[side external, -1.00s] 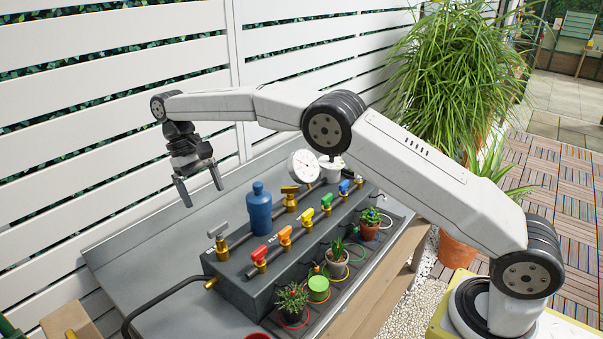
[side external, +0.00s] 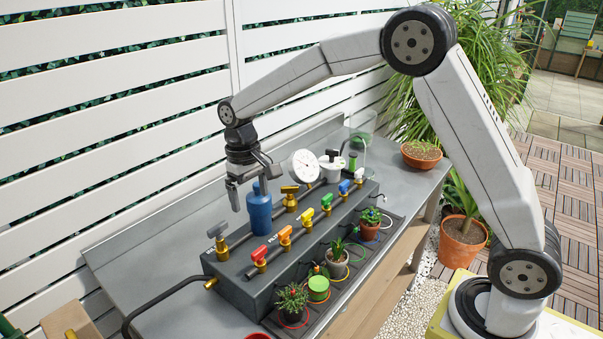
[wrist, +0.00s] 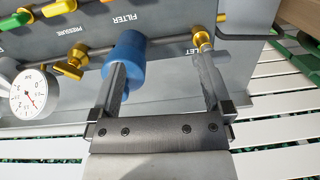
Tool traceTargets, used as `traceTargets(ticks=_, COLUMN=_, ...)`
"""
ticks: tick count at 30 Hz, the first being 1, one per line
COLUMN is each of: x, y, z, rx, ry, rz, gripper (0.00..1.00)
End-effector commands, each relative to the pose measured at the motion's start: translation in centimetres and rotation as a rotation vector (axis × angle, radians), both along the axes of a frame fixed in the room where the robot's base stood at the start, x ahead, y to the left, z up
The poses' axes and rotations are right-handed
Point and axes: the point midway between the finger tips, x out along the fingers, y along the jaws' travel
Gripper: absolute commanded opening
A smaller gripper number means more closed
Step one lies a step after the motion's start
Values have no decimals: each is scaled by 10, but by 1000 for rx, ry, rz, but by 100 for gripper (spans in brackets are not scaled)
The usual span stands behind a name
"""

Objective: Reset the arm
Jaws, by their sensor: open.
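My gripper (side external: 250,185) is open and empty in the side external view, hanging from the folded arm beside the top of the blue filter bottle (side external: 259,212). The bottle stands upright on the grey manifold block (side external: 240,288). In the wrist view my gripper (wrist: 162,78) shows both fingers spread, one overlapping the blue filter (wrist: 128,52) and the other near the brass inlet fitting (wrist: 202,40). I cannot tell whether a finger touches the filter.
A white pressure gauge (side external: 304,167) and several coloured valve handles, such as the red one (side external: 260,254), rise from the block. Several small potted plants (side external: 292,299) stand along its front. A white slatted fence (side external: 110,110) runs behind the bench. The bench's left part (side external: 150,270) is mostly clear.

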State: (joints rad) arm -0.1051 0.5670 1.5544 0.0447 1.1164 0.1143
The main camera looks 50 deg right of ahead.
Motion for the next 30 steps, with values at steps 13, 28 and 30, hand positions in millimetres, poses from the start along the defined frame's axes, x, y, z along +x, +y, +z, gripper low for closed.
traceTargets(ticks=13, x=-77, y=-32, z=-16, rx=-10, ry=-145, rz=4, gripper=100)
traceTargets(ticks=28, x=-176, y=-55, z=-41, rx=-28, ry=-298, rz=22, gripper=100)
traceTargets(ticks=30, x=-186, y=-56, z=-43, rx=-30, ry=-313, rz=24, gripper=100)
